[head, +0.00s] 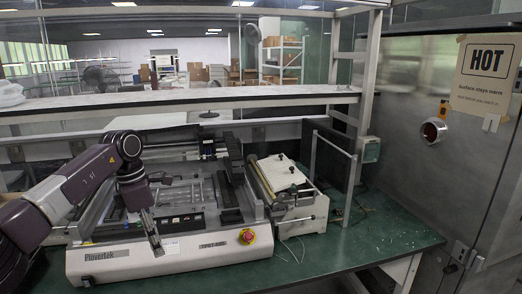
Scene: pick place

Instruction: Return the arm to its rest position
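My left arm, dark purple and grey, comes in from the left edge. Its elbow is raised and its forearm points down. My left gripper (157,243) hangs in front of the grey bench machine (190,256), over the machine's front panel. It looks narrow from here, and I cannot tell whether its fingers are open or shut. No object can be made out in it. My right gripper is out of view.
The machine stands on a green table (325,257), with a red emergency button (247,236) on its front. A smaller white device (289,184) stands beside it. A metal cabinet with a HOT sign (485,72) is at the right. The table's right front is mostly clear.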

